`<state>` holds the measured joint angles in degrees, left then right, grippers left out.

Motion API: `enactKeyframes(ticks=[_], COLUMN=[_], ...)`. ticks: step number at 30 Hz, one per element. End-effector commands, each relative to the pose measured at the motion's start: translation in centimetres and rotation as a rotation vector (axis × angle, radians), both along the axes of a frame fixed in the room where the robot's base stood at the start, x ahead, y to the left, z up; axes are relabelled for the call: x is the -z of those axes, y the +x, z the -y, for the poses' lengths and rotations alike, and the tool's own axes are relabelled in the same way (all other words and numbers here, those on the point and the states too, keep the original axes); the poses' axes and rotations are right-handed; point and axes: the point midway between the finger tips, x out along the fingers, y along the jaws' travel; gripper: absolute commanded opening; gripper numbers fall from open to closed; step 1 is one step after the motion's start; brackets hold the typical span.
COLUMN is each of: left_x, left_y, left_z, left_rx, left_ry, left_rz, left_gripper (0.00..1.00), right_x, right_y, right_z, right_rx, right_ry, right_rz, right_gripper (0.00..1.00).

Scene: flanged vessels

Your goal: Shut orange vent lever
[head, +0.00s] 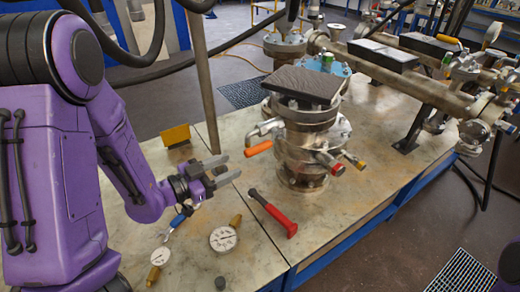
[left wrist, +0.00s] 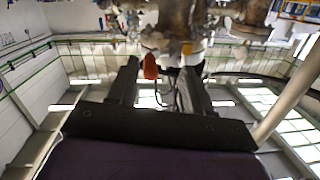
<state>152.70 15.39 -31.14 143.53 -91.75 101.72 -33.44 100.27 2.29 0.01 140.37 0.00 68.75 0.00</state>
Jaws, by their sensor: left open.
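The orange vent lever (head: 258,149) sticks out to the left from the flanged metal vessel (head: 305,150) on the bench. It slopes down slightly, with its orange grip at the outer end. My left gripper (head: 233,166) is open and empty, just left of the lever and a little below it in the head view. In the left wrist view the orange lever (left wrist: 151,67) shows between the two dark fingers (left wrist: 158,70), beyond them; I see no contact. My right gripper is out of view.
A red-handled hammer (head: 273,213), gauges (head: 223,238) and a yellow block (head: 175,135) lie on the bench (head: 245,265). A dark plate (head: 305,85) sits on the vessel. A red-tipped lever (head: 338,170) juts out right. A metal post (head: 203,85) stands behind my gripper.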

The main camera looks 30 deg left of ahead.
Motion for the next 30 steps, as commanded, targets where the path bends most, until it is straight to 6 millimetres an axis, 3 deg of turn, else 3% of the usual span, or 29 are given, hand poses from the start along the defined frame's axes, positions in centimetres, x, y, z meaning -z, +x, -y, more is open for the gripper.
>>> enactKeyframes(ticks=[3, 6, 19, 24, 30], left_x=[-2.3, -2.9, -3.0, -2.8, -2.7], left_y=[-0.6, -0.4, 7.0, 8.2, 8.3], left_z=[0.3, 0.7, 5.1, 5.8, 5.8], left_rx=[0.063, 0.083, 0.086, 0.084, 0.084], left_ry=[0.013, 0.02, 0.022, 0.017, 0.018], left_rz=[0.085, 0.104, 0.1, 0.1, 0.101], left_gripper=[0.5, 0.5, 0.5, 0.5, 0.5], right_x=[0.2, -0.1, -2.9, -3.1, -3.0], right_y=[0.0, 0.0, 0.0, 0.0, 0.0], right_z=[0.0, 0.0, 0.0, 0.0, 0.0], right_rx=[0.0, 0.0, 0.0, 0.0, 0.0], right_ry=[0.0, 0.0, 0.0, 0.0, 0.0], right_rz=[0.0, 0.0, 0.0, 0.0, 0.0], right_gripper=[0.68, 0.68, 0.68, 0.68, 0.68])
